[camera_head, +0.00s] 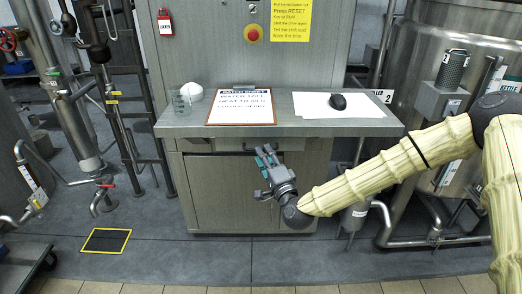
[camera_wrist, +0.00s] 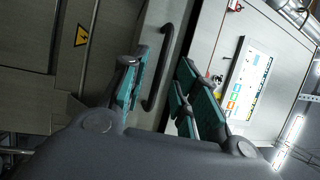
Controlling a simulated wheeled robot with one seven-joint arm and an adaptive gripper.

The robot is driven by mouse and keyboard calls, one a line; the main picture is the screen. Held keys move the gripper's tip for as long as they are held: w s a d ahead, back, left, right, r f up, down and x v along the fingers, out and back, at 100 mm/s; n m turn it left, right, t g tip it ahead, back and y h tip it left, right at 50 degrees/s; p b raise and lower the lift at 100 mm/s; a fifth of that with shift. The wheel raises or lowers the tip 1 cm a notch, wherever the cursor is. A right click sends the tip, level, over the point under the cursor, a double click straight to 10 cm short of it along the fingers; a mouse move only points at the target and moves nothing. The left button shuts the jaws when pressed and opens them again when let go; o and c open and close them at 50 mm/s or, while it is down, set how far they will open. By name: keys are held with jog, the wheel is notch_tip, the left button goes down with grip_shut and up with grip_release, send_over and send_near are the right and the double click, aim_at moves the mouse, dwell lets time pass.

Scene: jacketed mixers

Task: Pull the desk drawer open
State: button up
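The desk drawer (camera_head: 225,144) is a shallow grey front just under the desktop and looks shut. Its handle, a dark bar (camera_wrist: 164,62), runs lengthwise up the wrist view and stands off the drawer front (camera_wrist: 151,32). My gripper (camera_head: 266,153) is in front of the drawer, below the desktop edge, and covers part of the drawer and handle in the head view. In the wrist view my gripper's teal-padded fingers (camera_wrist: 163,72) are spread apart, with the handle showing between them. I see no contact with the handle; the depth between them is hard to tell.
Cabinet doors (camera_head: 222,190) lie below the drawer. Piping flanks the desk; the floor in front is open.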

jog(key=shift+x, duration=1.2)
grip_shut()
jog(key=shift+a, duration=0.1)
